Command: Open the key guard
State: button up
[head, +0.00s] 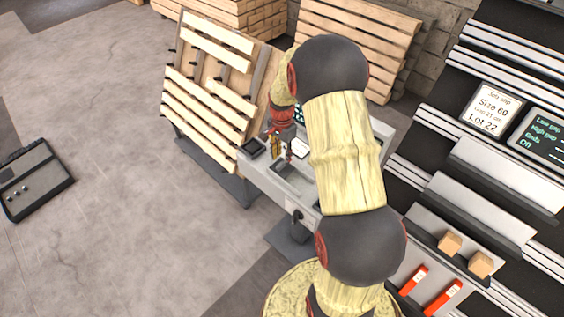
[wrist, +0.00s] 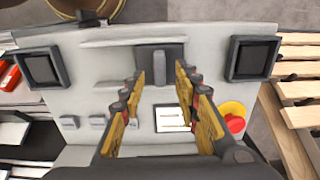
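A pale grey console (wrist: 110,80) fills the middle of the wrist view; it also shows beyond my arm in the head view (head: 262,176). A dark grey upright block (wrist: 147,60), possibly the key guard, sits in the console's pale raised part. No key is visible and I cannot tell whether the guard is open. My gripper (wrist: 160,75) is open and empty above the console, its yellow fingers spread to either side of the block. I cannot tell whether they touch it. In the head view my gripper (head: 282,157) hangs over the console.
Black square frames (wrist: 252,59) stand at the console's corners. A red button on yellow (wrist: 235,123), a white label (wrist: 172,118) and small grey switches (wrist: 97,122) lie nearer. A slatted pallet (head: 205,115) leans left of the console; a dark rack (head: 500,160) stands right.

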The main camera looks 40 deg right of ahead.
aim_at(282, 163)
jog(key=shift+f, duration=1.75)
jog(key=shift+c, duration=0.5)
grip_shut()
